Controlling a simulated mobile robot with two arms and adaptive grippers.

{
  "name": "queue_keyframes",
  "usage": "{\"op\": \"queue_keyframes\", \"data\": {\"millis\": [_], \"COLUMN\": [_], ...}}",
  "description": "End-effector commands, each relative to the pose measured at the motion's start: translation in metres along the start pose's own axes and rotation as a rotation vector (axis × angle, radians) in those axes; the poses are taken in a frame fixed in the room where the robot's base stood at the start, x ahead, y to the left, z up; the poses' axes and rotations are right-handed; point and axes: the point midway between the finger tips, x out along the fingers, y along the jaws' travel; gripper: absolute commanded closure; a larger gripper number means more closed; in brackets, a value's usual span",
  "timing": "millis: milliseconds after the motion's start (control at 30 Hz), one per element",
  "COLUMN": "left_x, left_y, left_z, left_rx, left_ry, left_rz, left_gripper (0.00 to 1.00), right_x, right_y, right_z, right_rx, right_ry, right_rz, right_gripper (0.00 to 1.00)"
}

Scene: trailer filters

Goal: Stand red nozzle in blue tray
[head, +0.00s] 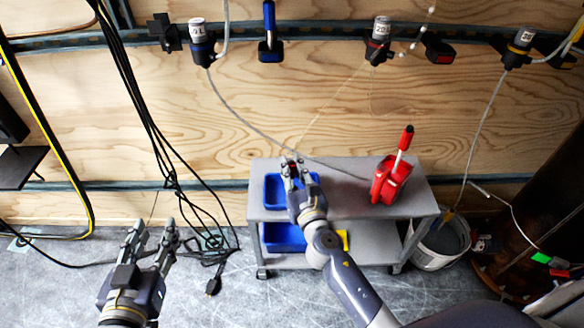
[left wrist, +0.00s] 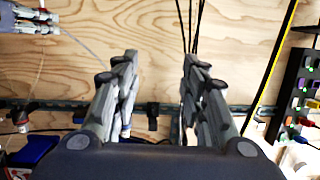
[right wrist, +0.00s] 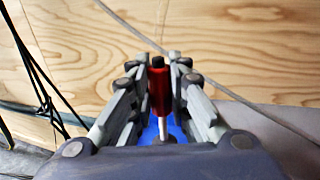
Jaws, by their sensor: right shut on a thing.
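A red nozzle (right wrist: 160,92) with a black tip and white stem stands roughly upright between the fingers of my right gripper (right wrist: 160,75) in the right wrist view. My right gripper (head: 292,170) is shut on it; in the head view the fingers mostly hide it. The blue tray (head: 271,196) is on the top of the grey cart, under and beside this gripper. Blue also shows behind the nozzle in the right wrist view (right wrist: 176,130). Whether the nozzle touches the tray is hidden. My left gripper (head: 150,235) is open and empty, left of the cart.
A red holder (head: 390,181) with a red-and-white piece (head: 405,143) stands on the right of the cart top (head: 343,203). A blue bin (head: 280,238) sits on the lower shelf. Black cables (head: 150,120) hang at left. A grey bucket (head: 440,245) stands at right.

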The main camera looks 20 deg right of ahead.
Motion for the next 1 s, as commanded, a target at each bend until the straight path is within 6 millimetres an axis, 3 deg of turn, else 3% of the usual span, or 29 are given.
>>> {"op": "queue_keyframes", "data": {"millis": [1000], "left_x": [0.001], "left_y": [0.003], "left_z": [-0.016], "left_rx": [-0.002], "left_ry": [0.079], "left_rz": [0.006], "left_gripper": [0.60], "right_x": [0.000], "right_y": [0.000], "right_z": [-0.003], "right_rx": [0.000], "right_ry": [0.000], "right_rz": [0.000], "right_gripper": [1.00]}}
